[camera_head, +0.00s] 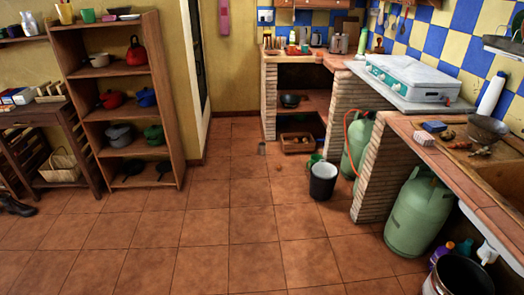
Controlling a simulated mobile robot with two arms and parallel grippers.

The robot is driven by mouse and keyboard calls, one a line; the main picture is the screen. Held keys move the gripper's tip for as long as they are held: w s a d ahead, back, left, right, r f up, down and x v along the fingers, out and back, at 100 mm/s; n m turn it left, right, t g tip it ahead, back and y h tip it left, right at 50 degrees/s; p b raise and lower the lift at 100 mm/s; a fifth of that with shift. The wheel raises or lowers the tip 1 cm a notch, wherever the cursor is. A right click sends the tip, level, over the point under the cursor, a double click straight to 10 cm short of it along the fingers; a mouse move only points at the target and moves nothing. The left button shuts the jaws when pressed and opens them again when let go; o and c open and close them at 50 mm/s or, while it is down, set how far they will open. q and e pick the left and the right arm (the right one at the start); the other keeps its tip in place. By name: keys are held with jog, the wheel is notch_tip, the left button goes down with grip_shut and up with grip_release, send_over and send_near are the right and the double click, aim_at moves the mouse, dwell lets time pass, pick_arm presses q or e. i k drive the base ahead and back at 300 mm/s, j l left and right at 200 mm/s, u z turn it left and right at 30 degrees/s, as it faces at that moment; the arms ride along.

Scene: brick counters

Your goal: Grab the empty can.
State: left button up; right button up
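Neither of my grippers is in view.
A dark bucket (323,182) stands on the floor right of centre. Green gas cylinders (419,215) stand under the brick counter (375,165). A wooden shelf (166,100) with pots is at left. The floor (215,235) in the middle is clear.

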aim_at(262, 148)
jog(key=i+u, duration=0.1)
jog(key=i, duration=2.65)
jog(key=i+j, duration=0.1)
jog(key=i, duration=0.95)
jog(key=i+z, duration=0.1)
jog(key=i, duration=0.95)
